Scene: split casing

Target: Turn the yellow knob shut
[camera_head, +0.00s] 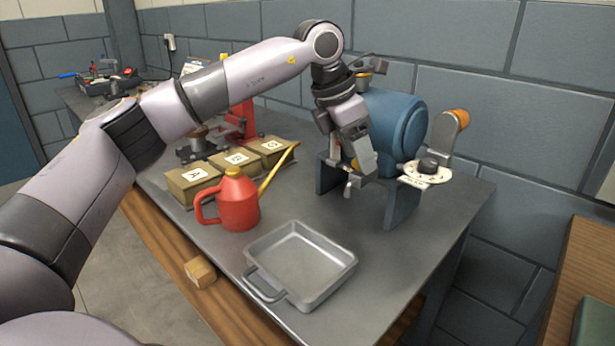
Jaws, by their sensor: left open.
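A blue round casing (399,125) stands on dark blue-grey feet on the grey bench. My left gripper (362,162) is at the casing's front face, pointing down, with its jaws open. A small yellow patch (355,164) shows right beside the fingertips. It may be the yellow knob, but the gripper hides most of it, and I cannot tell whether they touch. A small metal spout or cock (349,186) hangs just below. My right gripper is not in view.
An orange-tipped crank (447,130) and a pale dial (427,175) stick out at the casing's right. A grey tray (301,262), a red oil can (238,203) and lettered boxes (194,182) stand to the left. Bare bench lies in front of the casing.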

